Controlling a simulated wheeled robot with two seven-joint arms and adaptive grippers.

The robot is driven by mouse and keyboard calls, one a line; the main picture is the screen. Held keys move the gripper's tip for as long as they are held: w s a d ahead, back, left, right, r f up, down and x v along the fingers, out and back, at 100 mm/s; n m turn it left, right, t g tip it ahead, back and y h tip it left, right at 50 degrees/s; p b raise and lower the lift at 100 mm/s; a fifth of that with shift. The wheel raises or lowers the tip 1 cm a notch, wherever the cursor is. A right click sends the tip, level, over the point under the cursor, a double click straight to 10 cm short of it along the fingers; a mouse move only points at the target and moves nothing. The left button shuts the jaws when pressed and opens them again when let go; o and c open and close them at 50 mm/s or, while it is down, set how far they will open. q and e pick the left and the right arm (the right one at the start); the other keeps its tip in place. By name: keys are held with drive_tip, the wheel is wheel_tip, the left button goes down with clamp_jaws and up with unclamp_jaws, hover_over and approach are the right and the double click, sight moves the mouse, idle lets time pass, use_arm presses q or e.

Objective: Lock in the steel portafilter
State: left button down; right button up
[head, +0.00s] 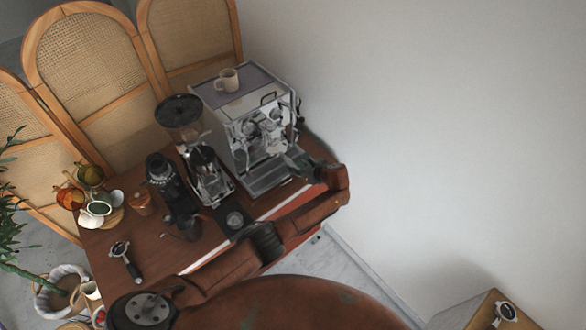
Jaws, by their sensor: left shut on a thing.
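The espresso machine (238,120) stands at the back right of the wooden cart, its front with the group head facing right and down in the picture. My left arm reaches across the cart's front edge, and my left gripper (297,158) is at the machine's front, just below the group area. It is shut on what seems to be the steel portafilter, small and mostly hidden by the gripper and the machine's fittings. I cannot tell whether its basket sits in the group or only under it. My right gripper is not in view.
A grinder (184,121) and a second dark grinder (161,176) stand left of the machine. Another portafilter (122,254) lies on the cart (150,238). A mug (228,80) stands on the machine. Cups (99,209) are at the left edge. A wall is close on the right.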

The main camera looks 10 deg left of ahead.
use_arm(q)
drive_tip(key=shift+w+d+r, duration=0.1)
drive_tip(key=c, duration=1.6)
unclamp_jaws()
drive_tip(key=v, duration=1.2)
